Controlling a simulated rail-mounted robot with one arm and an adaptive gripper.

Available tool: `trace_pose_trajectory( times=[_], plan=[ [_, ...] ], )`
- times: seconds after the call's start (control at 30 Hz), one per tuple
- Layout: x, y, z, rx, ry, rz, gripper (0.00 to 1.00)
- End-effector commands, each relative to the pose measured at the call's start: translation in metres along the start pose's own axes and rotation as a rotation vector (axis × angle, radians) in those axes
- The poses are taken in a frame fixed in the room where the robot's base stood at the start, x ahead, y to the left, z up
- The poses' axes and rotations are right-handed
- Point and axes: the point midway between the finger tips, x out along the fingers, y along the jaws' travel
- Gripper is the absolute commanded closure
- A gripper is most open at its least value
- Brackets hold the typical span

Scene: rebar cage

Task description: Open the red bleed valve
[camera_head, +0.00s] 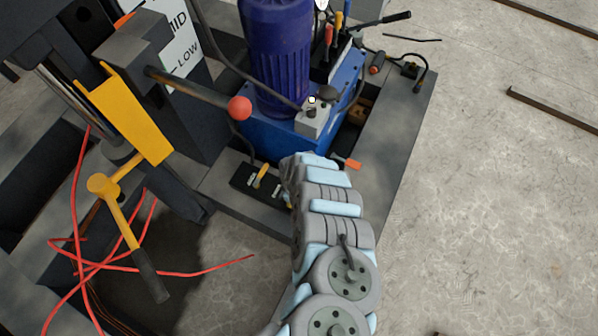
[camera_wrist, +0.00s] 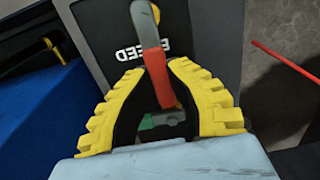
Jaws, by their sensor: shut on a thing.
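The bleed valve's lever (camera_wrist: 159,80) shows in the wrist view, red on its lower part and grey further up. It stands in front of a dark plate with white lettering that reads like BLEED (camera_wrist: 208,60). My gripper (camera_wrist: 156,68) has yellow ridged fingers on either side of the lever and is shut on it. In the head view my arm hides most of the gripper and the red lever. A black labelled plate (camera_head: 242,187) with a yellow lever (camera_head: 262,173) shows just left of the arm's end.
A blue pump unit (camera_head: 280,60) stands behind the arm's end. A red-knobbed bar (camera_head: 239,107) juts out at left. A yellow hammer (camera_head: 118,212) and red wires (camera_head: 80,262) are at lower left. An orange handle (camera_head: 347,162) sits right of the arm. Concrete floor at right is mostly clear.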

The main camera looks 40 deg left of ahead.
Motion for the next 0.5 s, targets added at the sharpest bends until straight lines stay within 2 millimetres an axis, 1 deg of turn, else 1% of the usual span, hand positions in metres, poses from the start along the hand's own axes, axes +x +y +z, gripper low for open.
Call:
trace_pose_trajectory(
  times=[0.13, 0.17, 0.2, 0.27, 0.5],
  plan=[
    [0.0015, -0.001, 0.0003, 0.001, 0.0, -0.002, 1.0],
    [0.0015, -0.001, 0.0003, 0.001, 0.0, -0.001, 0.81],
    [0.0015, -0.001, 0.0003, 0.001, 0.0, -0.002, 0.7],
    [0.0013, -0.0007, 0.0003, 0.001, 0.0, -0.001, 0.54],
    [0.0005, -0.0001, 0.0004, 0.002, 0.0, 0.0, 0.54]
  ],
)
